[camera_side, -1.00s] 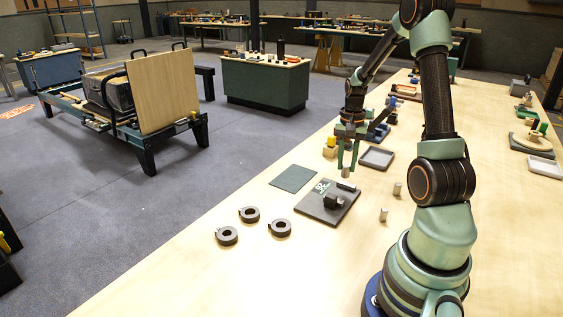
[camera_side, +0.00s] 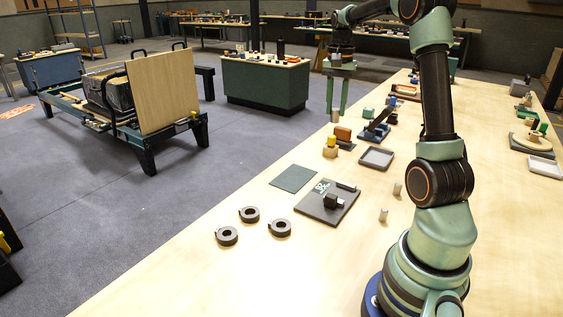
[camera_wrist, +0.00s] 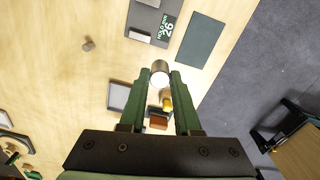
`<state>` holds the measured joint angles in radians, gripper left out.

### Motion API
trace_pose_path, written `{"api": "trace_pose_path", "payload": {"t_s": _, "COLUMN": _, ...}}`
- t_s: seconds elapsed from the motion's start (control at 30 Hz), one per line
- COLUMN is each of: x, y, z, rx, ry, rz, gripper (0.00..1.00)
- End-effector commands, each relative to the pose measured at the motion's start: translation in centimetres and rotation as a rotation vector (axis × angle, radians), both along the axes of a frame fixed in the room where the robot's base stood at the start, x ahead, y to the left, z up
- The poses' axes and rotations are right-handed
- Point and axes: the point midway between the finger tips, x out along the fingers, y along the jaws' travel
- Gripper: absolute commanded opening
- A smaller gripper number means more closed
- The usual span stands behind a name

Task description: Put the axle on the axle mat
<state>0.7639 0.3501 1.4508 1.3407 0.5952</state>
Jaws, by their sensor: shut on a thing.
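My gripper (camera_side: 336,108) is raised high above the far part of the bench. It is shut on a short grey metal cylinder, the axle (camera_side: 335,116). In the wrist view the axle (camera_wrist: 160,73) sits between the two green fingertips (camera_wrist: 160,78), its round end showing. The axle mat (camera_side: 293,178) looks to be the flat dark green rectangle near the bench's left edge. It also shows at the upper right in the wrist view (camera_wrist: 203,40) and is bare. My gripper is well beyond it and above it.
A dark plate (camera_side: 315,206) with a raised black block lies beside the mat. Several dark rings (camera_side: 249,214) lie nearer. Two grey cylinders (camera_side: 397,188) (camera_side: 384,215) stand on the right. A grey tray (camera_side: 376,158) and a yellow-topped piece (camera_side: 330,147) are behind.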

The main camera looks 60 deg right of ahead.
Motion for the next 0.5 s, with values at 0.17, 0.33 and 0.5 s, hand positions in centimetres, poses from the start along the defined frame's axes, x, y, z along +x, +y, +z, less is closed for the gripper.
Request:
{"api": "trace_pose_path", "payload": {"t_s": 0.17, "x": 5.0, "y": -0.4, "z": -0.3, "rx": 0.001, "ry": 0.001, "rz": -0.017, "gripper": 0.00}}
{"api": "trace_pose_path", "payload": {"t_s": 0.33, "x": 8.5, "y": -0.3, "z": -0.8, "rx": 0.002, "ry": 0.001, "rz": -0.036, "gripper": 0.00}}
{"api": "trace_pose_path", "payload": {"t_s": 0.5, "x": 10.7, "y": 0.1, "z": -1.1, "rx": 0.001, "ry": 0.001, "rz": -0.048, "gripper": 0.00}}
